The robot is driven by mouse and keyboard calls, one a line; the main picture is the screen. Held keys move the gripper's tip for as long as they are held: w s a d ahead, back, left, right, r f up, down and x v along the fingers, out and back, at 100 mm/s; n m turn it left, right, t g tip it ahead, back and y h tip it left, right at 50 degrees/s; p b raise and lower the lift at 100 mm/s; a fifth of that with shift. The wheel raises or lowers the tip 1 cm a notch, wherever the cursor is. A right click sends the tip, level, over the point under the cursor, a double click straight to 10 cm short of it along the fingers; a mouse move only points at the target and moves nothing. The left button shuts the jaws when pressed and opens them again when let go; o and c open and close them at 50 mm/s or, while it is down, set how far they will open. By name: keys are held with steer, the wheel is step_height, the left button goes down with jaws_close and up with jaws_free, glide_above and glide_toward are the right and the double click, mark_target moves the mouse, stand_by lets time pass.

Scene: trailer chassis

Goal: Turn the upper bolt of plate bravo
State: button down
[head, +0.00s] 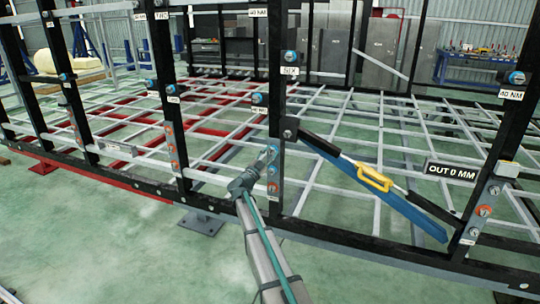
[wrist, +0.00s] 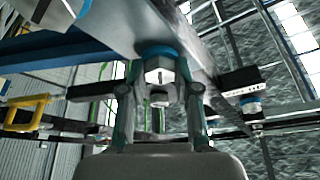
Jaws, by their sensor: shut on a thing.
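My gripper (head: 266,157) is at the upper end of a narrow blue-grey plate (head: 273,198) on a black upright post, in the middle of the head view. In the wrist view my gripper (wrist: 159,88) has one finger on each side of a hex bolt (wrist: 158,70) with a blue ring behind its head, and is shut on it. In the head view the gripper hides this bolt. Orange-ringed bolts (head: 272,188) show lower on the same plate. I cannot read the name "bravo" on it.
A blue bar with a yellow handle (head: 374,177) slopes down to the right of the post, close to my gripper. It leads towards a box marked "OUT 0 MM" (head: 451,172). Another plate with orange-ringed bolts (head: 171,150) stands on the post to the left.

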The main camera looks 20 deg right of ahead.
steer(key=m+g, duration=0.1)
steer(key=m, duration=0.2)
steer(key=m+g, duration=0.2)
steer(key=m, duration=0.2)
steer(key=shift+s+a+r, duration=0.1)
steer(key=m+y+p, duration=0.1)
steer(key=m, duration=0.2)
steer(key=m+g+y+p, duration=0.1)
steer(key=m, duration=0.2)
steer(key=shift+r+g, duration=0.15)
steer(key=shift+g, duration=0.15)
steer(key=m+y+p, duration=0.1)
steer(key=m, duration=0.1)
steer(key=m+y+p, duration=0.1)
steer(key=m, duration=0.2)
steer(key=shift+s+r+m+y, duration=0.1)
steer(key=shift+s+m+y, duration=0.05)
steer(key=shift+m+y, duration=0.2)
steer(key=shift+m+t+y+p, duration=0.5)
steer(key=shift+m+y+p, duration=0.35)
steer(key=shift+m, duration=0.8)
steer(key=c, duration=1.2)
jaws_free()
steer(key=o, duration=0.4)
steer(key=shift+c, duration=0.2)
